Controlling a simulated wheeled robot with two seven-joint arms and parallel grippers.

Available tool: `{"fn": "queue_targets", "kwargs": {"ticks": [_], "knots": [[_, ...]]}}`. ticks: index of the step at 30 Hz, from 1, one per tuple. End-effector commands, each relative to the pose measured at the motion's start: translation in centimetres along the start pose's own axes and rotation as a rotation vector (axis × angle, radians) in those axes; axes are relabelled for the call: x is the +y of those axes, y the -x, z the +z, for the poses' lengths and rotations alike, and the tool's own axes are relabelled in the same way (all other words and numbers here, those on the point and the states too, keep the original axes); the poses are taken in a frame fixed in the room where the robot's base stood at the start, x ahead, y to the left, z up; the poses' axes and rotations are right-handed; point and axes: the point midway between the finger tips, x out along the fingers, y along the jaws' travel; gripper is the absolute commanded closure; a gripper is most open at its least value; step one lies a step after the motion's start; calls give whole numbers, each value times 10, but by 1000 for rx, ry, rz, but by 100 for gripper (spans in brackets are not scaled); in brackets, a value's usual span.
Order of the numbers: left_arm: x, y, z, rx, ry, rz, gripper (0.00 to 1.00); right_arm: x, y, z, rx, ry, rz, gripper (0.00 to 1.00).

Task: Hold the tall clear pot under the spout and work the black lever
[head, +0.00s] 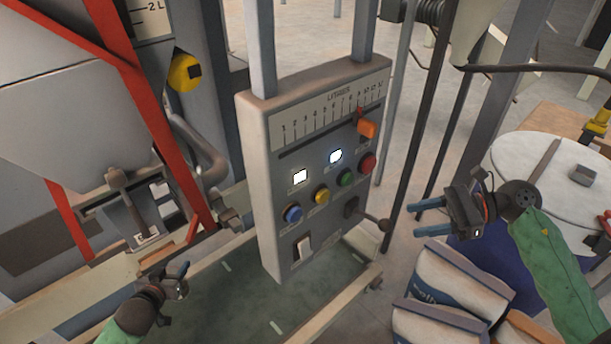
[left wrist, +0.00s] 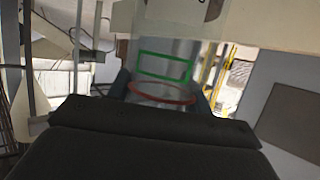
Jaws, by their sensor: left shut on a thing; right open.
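My left gripper (head: 178,282) is low at the left in the head view, below the hopper. In the left wrist view a see-through thing with a green rectangle and a red ring (left wrist: 162,92) sits between its dark fingers; it looks like the clear pot. The pot cannot be made out in the head view. A dark lever (head: 352,208) with a rod and round knob is at the lower right of the control panel. Another handle (head: 118,180) stands at the hopper's outlet. I cannot tell where the spout's mouth is. My right gripper (head: 430,218) is open and empty, right of the panel.
The control panel (head: 285,228) has coloured buttons, a white switch and an orange slider (head: 366,128). Red frame bars (head: 160,118) cross in front of the hopper (head: 62,115). Filled sacks (head: 458,283) lie below my right gripper. A round white top (head: 525,160) is at the right.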

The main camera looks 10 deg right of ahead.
Motion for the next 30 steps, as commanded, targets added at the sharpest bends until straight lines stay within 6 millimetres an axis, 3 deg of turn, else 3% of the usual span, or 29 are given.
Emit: {"fn": "queue_targets", "kwargs": {"ticks": [18,30], "knots": [[0,0,0,0,0,0,74,0,-70,0,0,0,1,49],[0,0,0,0,0,0,74,2,-83,0,0,-1,4,49]]}}
